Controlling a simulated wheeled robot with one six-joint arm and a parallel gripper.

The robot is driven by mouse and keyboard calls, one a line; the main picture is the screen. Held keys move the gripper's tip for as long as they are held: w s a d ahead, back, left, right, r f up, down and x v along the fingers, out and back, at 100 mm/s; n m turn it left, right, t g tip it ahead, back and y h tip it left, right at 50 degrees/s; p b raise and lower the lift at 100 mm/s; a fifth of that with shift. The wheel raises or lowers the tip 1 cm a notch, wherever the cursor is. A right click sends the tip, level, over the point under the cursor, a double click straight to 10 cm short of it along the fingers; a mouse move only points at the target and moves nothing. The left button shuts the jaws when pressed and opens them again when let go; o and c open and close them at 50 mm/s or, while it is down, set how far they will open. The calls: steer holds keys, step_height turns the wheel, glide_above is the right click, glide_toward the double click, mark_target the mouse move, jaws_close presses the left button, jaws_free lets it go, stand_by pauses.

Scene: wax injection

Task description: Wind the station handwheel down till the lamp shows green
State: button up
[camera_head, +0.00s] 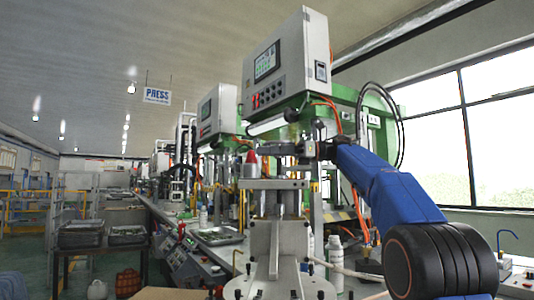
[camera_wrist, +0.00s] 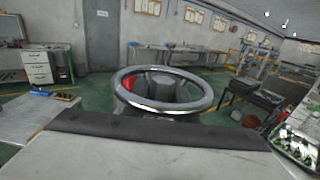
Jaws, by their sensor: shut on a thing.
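The handwheel (camera_wrist: 163,104) is a chrome ring around a dark hub, in the middle of the wrist view. In the head view its rim (camera_head: 277,149) shows nearly edge-on above the grey station (camera_head: 276,240). My gripper (camera_head: 302,148) reaches in from the right, level with the wheel, and is shut on it. The fingertips' exact hold on the rim is too small to make out. A red cone-shaped part (camera_head: 252,157) stands left of the wheel, and red also shows behind the ring in the wrist view. I cannot tell whether this is the lamp; I see no green light.
A control cabinet (camera_head: 286,62) with a screen hangs above the wheel. White bottles (camera_head: 335,256) and an orange hose stand close to the station's right. A long bench with trays (camera_head: 218,236) runs back on the left.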

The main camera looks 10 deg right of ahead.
steer(key=o, duration=0.9)
steer(key=shift+o, duration=0.2)
steer(key=v, duration=1.7)
steer(key=shift+d, duration=0.25)
